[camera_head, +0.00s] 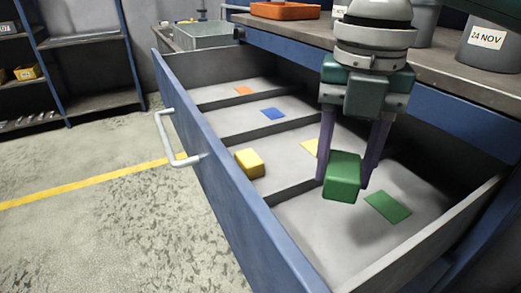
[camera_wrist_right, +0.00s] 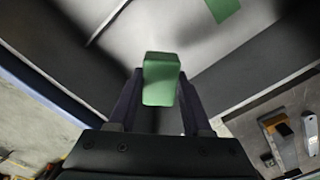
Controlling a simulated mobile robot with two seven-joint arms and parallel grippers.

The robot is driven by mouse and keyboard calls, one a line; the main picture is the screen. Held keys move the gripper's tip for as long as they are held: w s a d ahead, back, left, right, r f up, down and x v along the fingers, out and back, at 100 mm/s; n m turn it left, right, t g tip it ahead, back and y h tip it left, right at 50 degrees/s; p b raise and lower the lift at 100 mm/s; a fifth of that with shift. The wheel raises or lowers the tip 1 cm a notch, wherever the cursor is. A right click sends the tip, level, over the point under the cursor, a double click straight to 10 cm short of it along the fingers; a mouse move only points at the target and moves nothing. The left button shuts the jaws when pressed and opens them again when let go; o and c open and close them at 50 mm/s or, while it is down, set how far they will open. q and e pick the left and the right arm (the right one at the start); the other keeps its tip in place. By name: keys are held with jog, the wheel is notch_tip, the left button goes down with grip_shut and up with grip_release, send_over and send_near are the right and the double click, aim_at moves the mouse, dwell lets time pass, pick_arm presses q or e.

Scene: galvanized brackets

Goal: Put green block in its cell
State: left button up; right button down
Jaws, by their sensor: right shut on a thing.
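The green block (camera_head: 342,178) is held between the two fingers of my right gripper (camera_head: 344,172), above the nearest cell of the open drawer. It also shows in the right wrist view (camera_wrist_right: 161,80), between the fingertips of the right gripper (camera_wrist_right: 160,95). A flat green marker (camera_head: 387,207) lies on that cell's floor, right of and below the block in the head view; it also shows at the top of the wrist view (camera_wrist_right: 222,8). The block appears apart from the floor. My left gripper is not in view.
The drawer (camera_head: 222,170) has several cells split by low dividers. A yellow block (camera_head: 250,163) sits in the adjoining cell, left of a yellow marker (camera_head: 310,147). Blue (camera_head: 273,113) and orange (camera_head: 243,91) markers lie farther back. Grey bins (camera_head: 490,45) stand on the bench above.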

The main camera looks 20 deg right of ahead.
aim_at(325, 241)
notch_tip(325, 241, down, 12)
jog(key=shift+r+b, duration=0.25)
jog(key=shift+b, duration=0.9)
jog(key=shift+r, duration=0.1)
jog(key=c, duration=0.8)
grip_release()
jog(key=shift+f, duration=0.2)
jog(key=o, duration=0.5)
jog(key=shift+c, duration=0.2)
jog(key=shift+r, duration=0.1)
notch_tip(325, 241, up, 12)
jog(key=p, duration=0.3)
jog(key=shift+r, duration=0.15)
